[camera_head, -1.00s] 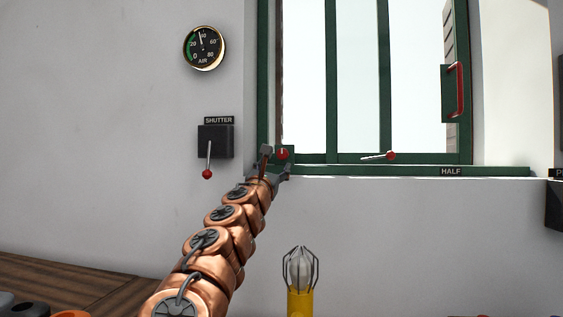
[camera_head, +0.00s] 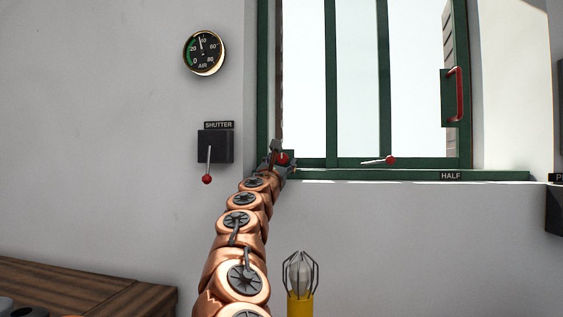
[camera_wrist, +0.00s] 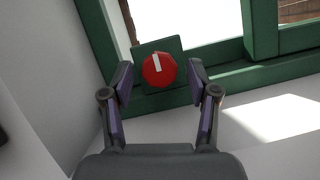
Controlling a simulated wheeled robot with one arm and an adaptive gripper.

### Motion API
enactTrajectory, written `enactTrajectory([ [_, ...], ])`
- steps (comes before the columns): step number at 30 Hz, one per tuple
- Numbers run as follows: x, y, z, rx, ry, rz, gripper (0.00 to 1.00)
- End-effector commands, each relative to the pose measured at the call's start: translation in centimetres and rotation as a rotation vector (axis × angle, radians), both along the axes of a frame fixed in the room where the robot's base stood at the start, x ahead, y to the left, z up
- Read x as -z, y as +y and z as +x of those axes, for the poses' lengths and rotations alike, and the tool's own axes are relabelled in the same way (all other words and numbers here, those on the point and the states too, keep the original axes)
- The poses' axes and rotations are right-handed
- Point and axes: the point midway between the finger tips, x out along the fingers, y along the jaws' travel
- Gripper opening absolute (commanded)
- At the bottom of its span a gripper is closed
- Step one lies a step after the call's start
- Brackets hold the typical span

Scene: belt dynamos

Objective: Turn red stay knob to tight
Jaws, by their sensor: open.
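The red stay knob (camera_wrist: 160,69) sits on a small dark green plate (camera_wrist: 149,48) at the lower left corner of the green window frame. A white mark on the knob points nearly straight up in the wrist view. In the head view the knob (camera_head: 282,158) shows at the tip of my arm. My gripper (camera_wrist: 160,78) is open, with one finger on each side of the knob. Gaps show between both fingers and the knob. I cannot tell how far the fingertips are from the plate in depth. No tight label is readable.
A shutter lever (camera_head: 207,168) hangs on the wall to the left, below an air gauge (camera_head: 204,50). A window stay arm with a red ball (camera_head: 390,160) lies on the sill to the right. A yellow caged lamp (camera_head: 300,285) stands low in front of the wall.

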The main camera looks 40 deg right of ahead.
Motion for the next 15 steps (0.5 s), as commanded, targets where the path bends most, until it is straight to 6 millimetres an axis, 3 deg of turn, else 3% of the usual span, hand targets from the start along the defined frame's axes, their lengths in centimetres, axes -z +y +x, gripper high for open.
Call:
enactTrajectory([
  [14, -0.28, -0.29, 0.13, 0.000, -0.001, -0.002, 0.60],
  [15, -0.27, -0.30, 0.13, 0.000, -0.001, -0.002, 0.55],
])
